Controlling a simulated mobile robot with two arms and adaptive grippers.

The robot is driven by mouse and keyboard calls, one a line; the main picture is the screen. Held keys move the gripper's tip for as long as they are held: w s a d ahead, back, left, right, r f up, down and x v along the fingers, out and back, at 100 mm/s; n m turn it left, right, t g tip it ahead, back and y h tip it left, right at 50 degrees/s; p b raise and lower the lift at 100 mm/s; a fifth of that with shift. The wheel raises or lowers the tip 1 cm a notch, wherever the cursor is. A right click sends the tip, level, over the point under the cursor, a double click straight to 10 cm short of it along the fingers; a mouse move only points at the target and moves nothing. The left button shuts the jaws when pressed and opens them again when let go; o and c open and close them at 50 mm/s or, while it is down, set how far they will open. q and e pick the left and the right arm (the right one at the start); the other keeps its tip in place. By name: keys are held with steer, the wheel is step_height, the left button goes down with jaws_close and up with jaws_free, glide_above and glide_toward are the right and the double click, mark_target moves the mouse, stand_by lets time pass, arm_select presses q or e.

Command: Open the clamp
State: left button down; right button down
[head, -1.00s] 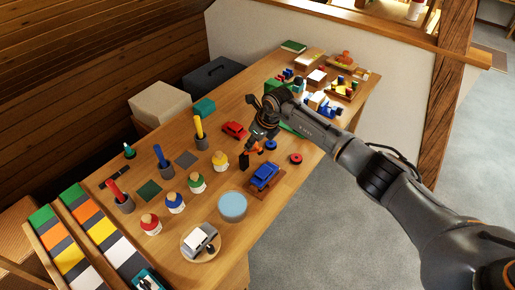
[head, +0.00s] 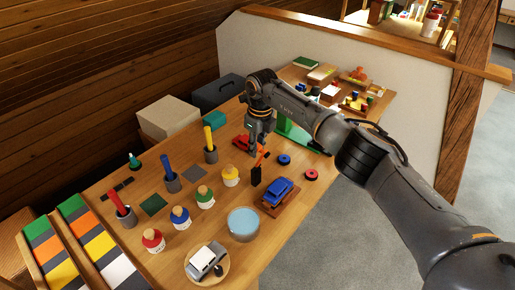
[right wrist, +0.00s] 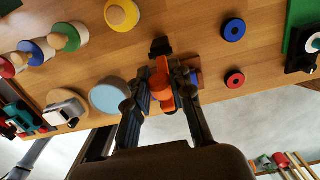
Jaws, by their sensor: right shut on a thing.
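In the right wrist view the clamp's orange part (right wrist: 161,88) sits between the fingers. My right gripper (head: 261,153) reaches down to the clamp from above and is shut on it; its fingers also show in the right wrist view (right wrist: 164,90). My left gripper is not in view.
A blue ring (head: 284,159) and a red ring (head: 311,175) lie to the right, near the bench edge.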

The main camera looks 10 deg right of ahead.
steer(key=shift+w+a+r, duration=0.1)
steer(key=shift+a, duration=0.05)
steer(key=c, duration=1.4)
jaws_free()
steer(key=shift+o, duration=1.3)
steer(key=shift+w, duration=0.1)
step_height(320, 180, up, 12)
steer(key=shift+s+d, duration=0.3)
steer(key=shift+s, duration=0.15)
steer(key=shift+f, duration=0.2)
